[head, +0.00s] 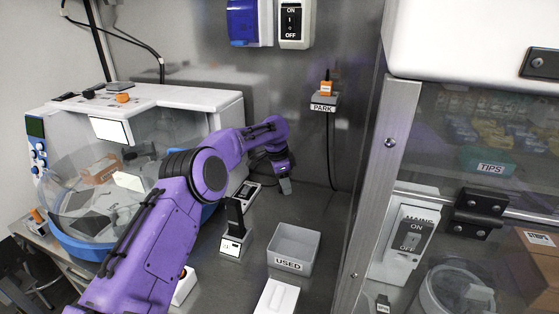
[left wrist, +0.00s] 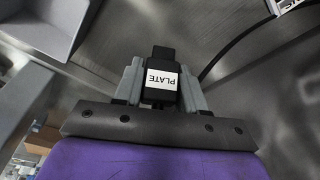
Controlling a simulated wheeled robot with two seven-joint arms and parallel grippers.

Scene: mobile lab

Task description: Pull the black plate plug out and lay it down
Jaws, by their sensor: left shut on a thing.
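The black plate plug (left wrist: 160,97), with a white PLATE label, sits between the two grey fingers of my left gripper (left wrist: 160,88) in the left wrist view. The fingers are shut on its sides. Its dark end points away from the gripper over bare grey counter, and no socket shows around it. In the head view my left gripper (head: 285,186) points down above the counter near the back wall; the plug cannot be made out there. I cannot tell how high the plug is above the counter. My right gripper is not in view.
A grey USED bin (head: 292,262) stands in front of the gripper; it also shows in the left wrist view (left wrist: 75,15). A black upright piece on a white block (head: 232,246) stands left of the bin. A PARK holder (head: 323,103) with an orange plug is on the wall. Counter behind the bin is clear.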

